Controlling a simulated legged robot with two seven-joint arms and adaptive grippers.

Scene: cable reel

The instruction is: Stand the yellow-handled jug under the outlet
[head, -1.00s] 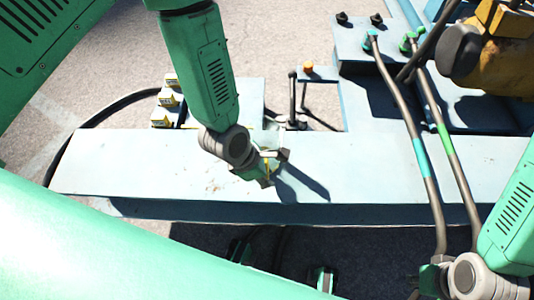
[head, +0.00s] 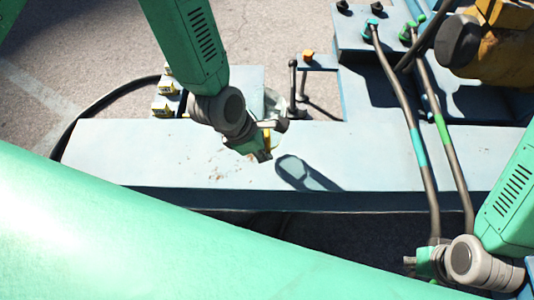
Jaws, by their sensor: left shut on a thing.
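My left gripper (head: 268,134) is in the middle of the view, above the pale blue bench (head: 130,155). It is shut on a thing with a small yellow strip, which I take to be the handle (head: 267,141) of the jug. A faint, see-through shape just behind the gripper may be the jug's body; my wrist hides much of it. A rounded shadow with a lighter middle falls on the bench to the right. My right gripper (head: 424,262) is at the lower right, beyond the bench's front edge; its jaws are unclear. I cannot make out the outlet.
Two dark hoses (head: 400,95) with green and teal bands run down the right side. Small yellow-and-white boxes (head: 165,106) stand at the back left. A lever (head: 292,85) and an orange knob (head: 308,55) stand at the back. The bench's left part is clear.

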